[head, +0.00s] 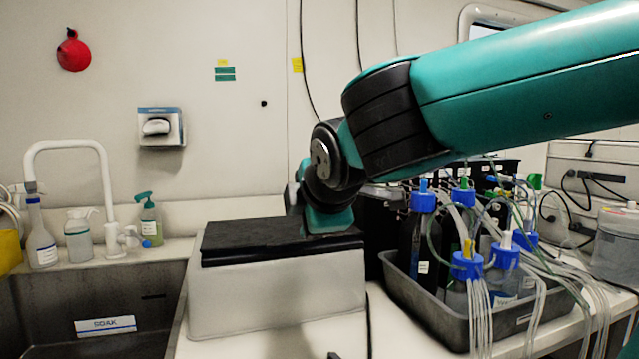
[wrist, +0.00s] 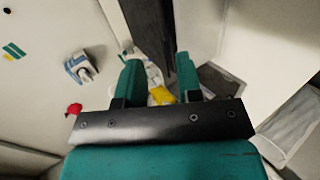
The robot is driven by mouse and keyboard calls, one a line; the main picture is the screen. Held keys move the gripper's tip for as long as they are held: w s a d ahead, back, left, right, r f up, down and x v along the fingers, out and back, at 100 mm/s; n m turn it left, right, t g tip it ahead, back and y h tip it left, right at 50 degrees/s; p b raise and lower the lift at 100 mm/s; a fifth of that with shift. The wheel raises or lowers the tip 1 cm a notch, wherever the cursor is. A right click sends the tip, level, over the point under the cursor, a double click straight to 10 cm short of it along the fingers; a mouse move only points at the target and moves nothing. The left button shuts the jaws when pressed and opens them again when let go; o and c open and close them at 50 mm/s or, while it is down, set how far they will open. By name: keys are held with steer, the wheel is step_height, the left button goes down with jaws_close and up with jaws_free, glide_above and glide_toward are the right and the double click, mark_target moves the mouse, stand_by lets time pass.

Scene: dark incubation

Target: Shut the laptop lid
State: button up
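A flat black slab (head: 270,243), which looks like the laptop, lies on top of a pale box. No raised lid shows; it looks shut or nearly shut, and I cannot tell if a small gap is left. My gripper (head: 328,222) is at the slab's right end, low over its top, touching or just above it. In the wrist view, the two teal fingers of my gripper (wrist: 160,72) stand apart with nothing clamped between them. The dark slab (wrist: 155,35) runs behind the fingers there. My gripper and arm hide the slab's back right corner.
The pale box (head: 275,295) stands on a white counter. A grey tray (head: 420,300) with blue-capped bottles and many tubes is close on the right. A dark sink (head: 70,315) is at left, with a white tap (head: 105,175) and pump bottles (head: 78,238) behind it.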

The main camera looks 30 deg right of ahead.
steer(key=p+v, duration=0.4)
steer(key=p, duration=0.3)
steer(key=shift+s+r, duration=0.2)
steer(key=shift+r, duration=0.05)
